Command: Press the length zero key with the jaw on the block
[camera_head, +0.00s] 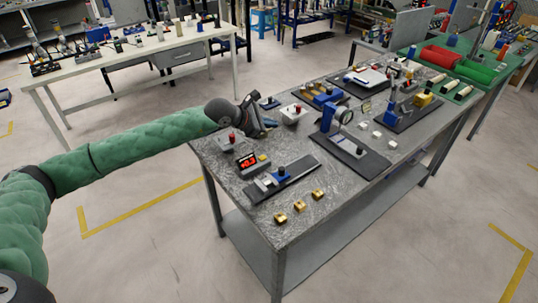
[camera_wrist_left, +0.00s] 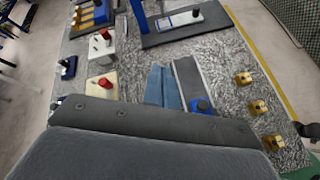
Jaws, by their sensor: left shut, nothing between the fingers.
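My left gripper (camera_head: 271,124) hangs over the table's left end; its blue fingers (camera_wrist_left: 165,88) are shut and empty. Below it in the head view is a length gauge, a dark base (camera_head: 294,178) with a pale and blue jaw part (camera_head: 268,182) and a dark knob. Beside it stands a box with a red-lit display (camera_head: 247,161), its digits too small to read. In the wrist view the gauge's blue part (camera_wrist_left: 203,105) lies right of the fingers. I cannot tell whether a block is in the jaw.
Several brass blocks (camera_head: 299,206) lie along the table's near edge. Two pale boxes with red knobs (camera_head: 231,138) (camera_head: 293,113) stand near the gripper. A dial gauge stand (camera_head: 340,128) stands farther right. Bare grey tabletop (camera_head: 228,170) shows at the left end.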

